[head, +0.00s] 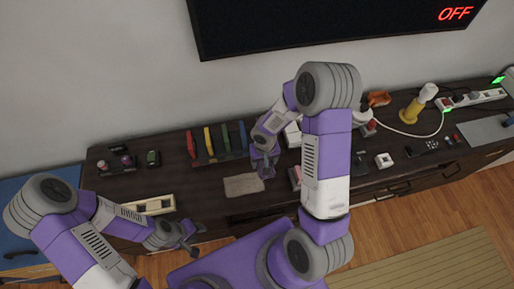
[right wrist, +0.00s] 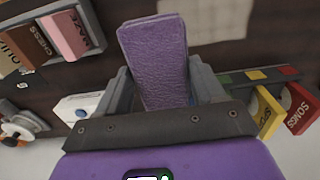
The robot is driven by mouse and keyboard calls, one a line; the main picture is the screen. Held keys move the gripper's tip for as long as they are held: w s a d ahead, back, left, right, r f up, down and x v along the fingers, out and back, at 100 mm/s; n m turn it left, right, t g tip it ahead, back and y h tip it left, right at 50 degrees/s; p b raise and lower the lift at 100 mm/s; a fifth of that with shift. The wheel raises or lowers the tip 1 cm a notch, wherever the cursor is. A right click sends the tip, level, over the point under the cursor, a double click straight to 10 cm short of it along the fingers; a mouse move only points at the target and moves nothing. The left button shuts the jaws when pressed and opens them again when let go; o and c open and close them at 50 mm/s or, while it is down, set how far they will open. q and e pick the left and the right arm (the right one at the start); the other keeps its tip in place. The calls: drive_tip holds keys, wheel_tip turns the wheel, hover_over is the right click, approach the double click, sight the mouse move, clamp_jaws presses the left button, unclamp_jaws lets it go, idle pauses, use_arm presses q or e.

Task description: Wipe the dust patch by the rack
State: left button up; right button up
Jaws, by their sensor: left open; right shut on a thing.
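The dust patch (head: 244,184) is a pale tan, roughly rectangular area on the dark cabinet top, in front of the rack (head: 218,158) of coloured books. A pale patch (right wrist: 190,5) also shows at the top edge of the right wrist view. My right gripper (head: 265,171) is shut on a purple, leathery-textured folded cloth (right wrist: 155,60), just right of the patch in the head view. Contact between cloth and cabinet top cannot be told. My left gripper (head: 191,243) is open and empty, near the cabinet's front edge, left of and in front of the patch.
A cream tray (head: 148,206) and small dark items (head: 121,162) stand left. Boxes (head: 292,134), a yellow-based lamp (head: 416,105), a white cable and a power strip (head: 470,98) stand right. A screen (head: 300,22) hangs above.

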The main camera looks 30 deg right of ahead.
drive_tip(key=shift+w+f, duration=0.1)
drive_tip(key=shift+w, duration=0.2)
drive_tip(key=shift+s+f, duration=0.15)
drive_tip(key=shift+s+f+b, duration=0.15)
drive_tip(key=shift+f+b, duration=0.75)
drive_tip(key=shift+f, duration=0.2)
drive_tip(key=shift+s+f+b, duration=0.15)
drive_tip(key=shift+f+b, duration=0.7)
drive_tip(key=shift+f, duration=0.2)
